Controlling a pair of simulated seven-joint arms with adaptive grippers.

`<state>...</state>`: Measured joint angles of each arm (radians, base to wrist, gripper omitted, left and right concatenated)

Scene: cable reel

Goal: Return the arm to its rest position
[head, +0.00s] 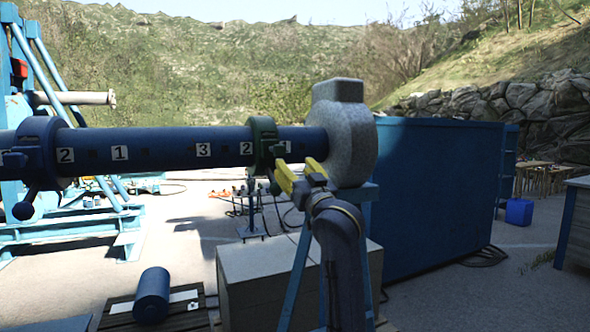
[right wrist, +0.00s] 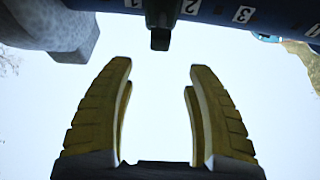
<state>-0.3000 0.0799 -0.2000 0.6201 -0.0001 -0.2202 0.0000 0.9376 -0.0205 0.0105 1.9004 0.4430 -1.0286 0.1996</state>
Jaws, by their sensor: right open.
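My right gripper (head: 297,168) has yellow fingers and is just below the blue shaft, near the green collar (head: 262,138) and left of the grey housing (head: 345,135). In the right wrist view the two fingers (right wrist: 160,68) are spread apart with nothing between them. A dark tab (right wrist: 160,38) hangs from the shaft just beyond the fingertips, apart from them. The blue shaft (head: 160,148) carries white number labels and a second, blue collar (head: 38,155) with a ball-ended handle. My left gripper is not in view.
A pale box (head: 255,280) stands below my right arm, beside a blue support leg (head: 297,280). A large blue container (head: 440,195) fills the right. A blue cylinder (head: 152,294) lies at the lower left. A blue frame (head: 75,235) stands at far left.

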